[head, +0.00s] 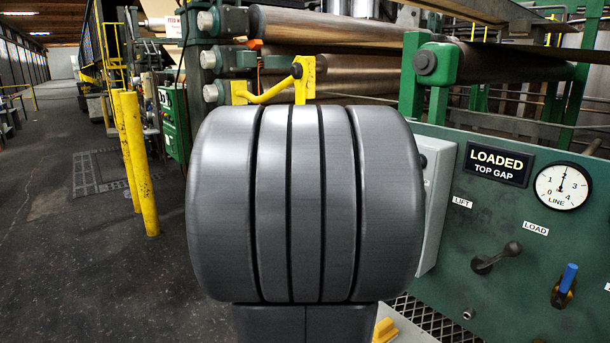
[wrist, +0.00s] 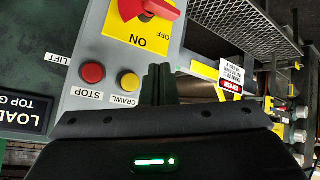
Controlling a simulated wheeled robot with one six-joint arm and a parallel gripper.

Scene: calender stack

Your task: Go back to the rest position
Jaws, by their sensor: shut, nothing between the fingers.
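My gripper (wrist: 159,84) shows in the wrist view, its two dark fingers together with nothing between them. The fingertips are near a grey control box (wrist: 85,122), just beside the yellow crawl button (wrist: 129,81); I cannot tell whether they touch anything. The red stop button (wrist: 93,73) and a red rotary switch (wrist: 150,8) on a yellow on/off plate are on the same box. In the head view, my own grey arm fills the middle and hides the gripper and most of the grey box (head: 437,190).
The green panel (head: 480,235) at right carries a "LOADED TOP GAP" sign (head: 497,165), a line gauge (head: 563,187), a dark crank handle (head: 497,258) and a blue-handled valve (head: 565,283). Rollers (head: 330,30) run behind. Yellow posts (head: 140,160) stand at left, beside an open aisle floor (head: 50,220).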

